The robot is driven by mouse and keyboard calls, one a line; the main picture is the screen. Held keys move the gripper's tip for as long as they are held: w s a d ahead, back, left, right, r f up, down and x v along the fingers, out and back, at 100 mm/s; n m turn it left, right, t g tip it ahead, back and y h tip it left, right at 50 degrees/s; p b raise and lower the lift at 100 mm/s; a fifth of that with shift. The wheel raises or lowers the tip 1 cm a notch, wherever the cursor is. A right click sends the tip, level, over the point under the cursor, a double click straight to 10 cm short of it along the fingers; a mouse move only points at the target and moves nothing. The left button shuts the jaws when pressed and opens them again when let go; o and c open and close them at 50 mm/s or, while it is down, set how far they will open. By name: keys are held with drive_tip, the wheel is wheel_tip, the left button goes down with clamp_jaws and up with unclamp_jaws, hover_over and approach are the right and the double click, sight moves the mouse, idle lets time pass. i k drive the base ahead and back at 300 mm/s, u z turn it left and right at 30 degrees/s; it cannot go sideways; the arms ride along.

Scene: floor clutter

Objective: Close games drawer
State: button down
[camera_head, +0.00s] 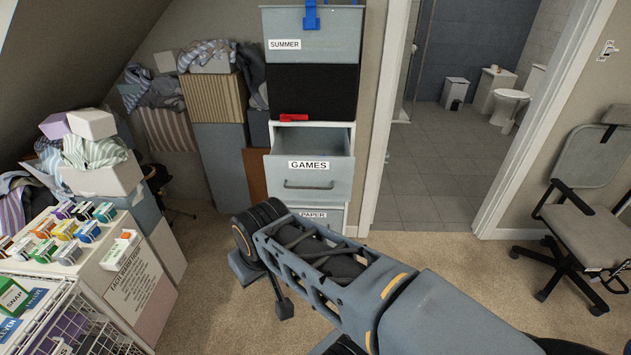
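The games drawer (309,168) is a grey drawer with a white "GAMES" label and a bar handle (308,185). It is pulled out of the white cabinet, so its open top and part of its inside show. My arm reaches in from the lower right, and its wrist is in front of and below the drawer, slightly left. My gripper (263,289) hangs below the wrist over the carpet, apart from the drawer. Its two fingers look spread with carpet between them. The arm partly hides the gripper and the "PAPER" drawer (328,216).
A dark box and a grey "SUMMER" bin (325,46) stand above the drawer. A red object (293,118) lies on the ledge above it. Laundry boxes and a labelled white unit (135,278) crowd the left. An office chair (590,220) stands right. Carpet before the doorway is clear.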

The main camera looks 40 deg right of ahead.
sight(294, 171)
drive_tip(key=i, duration=0.65)
drive_tip(key=z, duration=0.75)
drive_tip(key=i, duration=0.35)
drive_tip(key=z, duration=0.3)
